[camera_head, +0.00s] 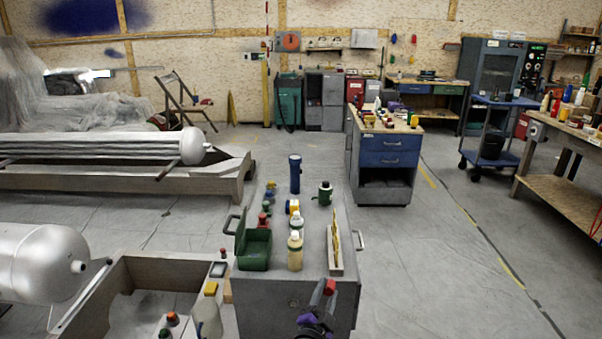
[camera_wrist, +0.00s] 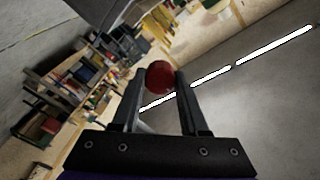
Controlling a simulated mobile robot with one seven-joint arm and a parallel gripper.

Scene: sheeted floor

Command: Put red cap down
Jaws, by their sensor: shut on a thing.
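The red cap (camera_head: 330,287) is at the tip of my gripper (camera_head: 321,300), in front of the grey cart in the head view. In the wrist view the round red cap (camera_wrist: 160,76) sits between the two fingertips of my gripper (camera_wrist: 160,88), which is shut on it. The fingers hide part of the cap. In the head view, the cap appears low in the picture, overlapping the cart's front face; its exact height over the floor or cart cannot be told.
The grey cart (camera_head: 345,215) carries a green open bin (camera_head: 254,256), pale bottles (camera_head: 295,252), a blue cylinder (camera_head: 295,174), a green can (camera_head: 325,193) and an upright tray (camera_head: 335,248). A grey open box (camera_head: 100,290) stands at left.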

